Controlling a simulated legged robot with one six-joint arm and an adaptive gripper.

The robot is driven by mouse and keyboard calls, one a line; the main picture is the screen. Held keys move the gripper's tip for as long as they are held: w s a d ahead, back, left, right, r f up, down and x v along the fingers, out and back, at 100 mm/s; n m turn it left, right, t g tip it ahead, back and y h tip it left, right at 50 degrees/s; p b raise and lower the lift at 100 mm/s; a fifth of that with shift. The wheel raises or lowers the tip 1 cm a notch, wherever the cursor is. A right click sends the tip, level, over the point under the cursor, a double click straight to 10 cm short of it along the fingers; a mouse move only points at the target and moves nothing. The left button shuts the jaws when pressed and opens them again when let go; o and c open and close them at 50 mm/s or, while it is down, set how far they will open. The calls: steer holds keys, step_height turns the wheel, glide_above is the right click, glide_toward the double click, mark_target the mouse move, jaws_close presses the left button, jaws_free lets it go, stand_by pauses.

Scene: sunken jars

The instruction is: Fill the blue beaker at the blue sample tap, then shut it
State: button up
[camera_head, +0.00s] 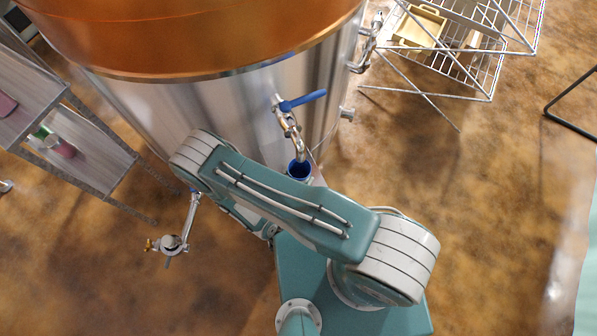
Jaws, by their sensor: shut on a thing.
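The blue sample tap (291,128) sticks out from the steel wall of the tank. Its blue lever (303,100) points to the right, across the spout. The blue beaker (299,170) is directly below the spout's mouth, with its blue rim and dark inside showing. Its lower part is hidden behind my arm. I cannot tell whether liquid is running or how full the beaker is. My arm folds back under its own upper link toward the beaker, and my gripper is hidden there.
The large steel tank (210,108) with a copper top fills the upper middle. A metal shelf (88,160) stands at left. A brass-handled valve (172,243) is at lower left. A wire rack (462,62) holds yellow trays at upper right.

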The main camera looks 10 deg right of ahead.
steer(key=shift+s+f, duration=0.1)
steer(key=shift+f, duration=0.15)
steer(key=shift+d+f, duration=0.2)
steer(key=shift+d, duration=0.25)
steer(key=shift+a, duration=0.2)
steer(key=shift+a+f, duration=0.1)
steer(key=shift+a, duration=0.15)
steer(key=o, duration=1)
steer(key=shift+c, duration=0.2)
steer(key=shift+d, duration=0.2)
steer(key=shift+d, duration=0.1)
